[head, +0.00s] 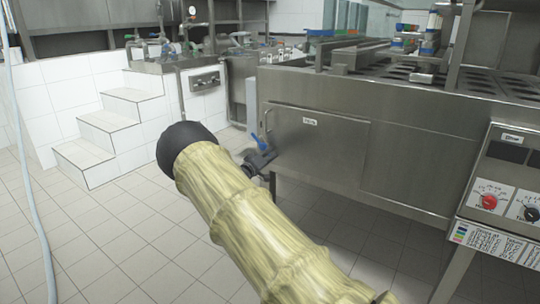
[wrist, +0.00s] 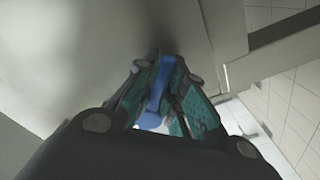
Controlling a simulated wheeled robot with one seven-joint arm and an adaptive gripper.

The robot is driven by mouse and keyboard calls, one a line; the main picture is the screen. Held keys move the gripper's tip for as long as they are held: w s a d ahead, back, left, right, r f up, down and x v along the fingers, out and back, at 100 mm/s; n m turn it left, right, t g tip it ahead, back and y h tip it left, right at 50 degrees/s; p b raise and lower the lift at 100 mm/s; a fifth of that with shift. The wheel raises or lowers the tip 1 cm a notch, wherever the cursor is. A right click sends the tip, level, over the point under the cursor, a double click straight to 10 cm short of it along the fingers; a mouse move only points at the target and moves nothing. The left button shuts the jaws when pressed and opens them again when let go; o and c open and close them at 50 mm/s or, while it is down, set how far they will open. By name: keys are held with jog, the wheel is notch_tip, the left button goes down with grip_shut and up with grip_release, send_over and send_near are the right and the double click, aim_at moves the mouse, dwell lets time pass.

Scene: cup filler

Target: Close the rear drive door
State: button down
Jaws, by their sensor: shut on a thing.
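The rear drive door looks to be the steel panel (head: 325,145) with a small white label on the side of the long steel machine. I cannot tell whether it is fully flush with its frame. A blue handle (head: 257,141) shows at its left edge. My gripper (head: 262,157) is at that edge, beyond my pale, sleeve-covered arm. In the wrist view my gripper (wrist: 165,95) has its teal-padded fingers closed around the blue handle (wrist: 158,90). A smooth grey surface (wrist: 90,50) lies close to the left of the fingers. The arm hides part of the machine's underside.
White tiled steps (head: 110,125) stand at the left. A control panel (head: 505,190) with red and black knobs is at the right. A pale hose (head: 40,220) hangs at the far left. The tiled floor (head: 140,240) left of my arm is clear.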

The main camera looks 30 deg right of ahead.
jog(key=shift+w+a+f+m+p, duration=0.15)
jog(key=shift+w+f+m+p, duration=0.15)
jog(key=shift+m, duration=0.45)
jog(key=shift+w+a+f+m+p, duration=0.1)
jog(key=shift+w+m+p, duration=0.2)
jog(key=shift+m, duration=0.45)
jog(key=shift+s, duration=0.1)
jog(key=shift+w+d+p, duration=0.3)
jog(key=shift+d+p, duration=0.1)
jog(key=shift+d, duration=0.05)
jog(key=c, duration=1.5)
grip_release()
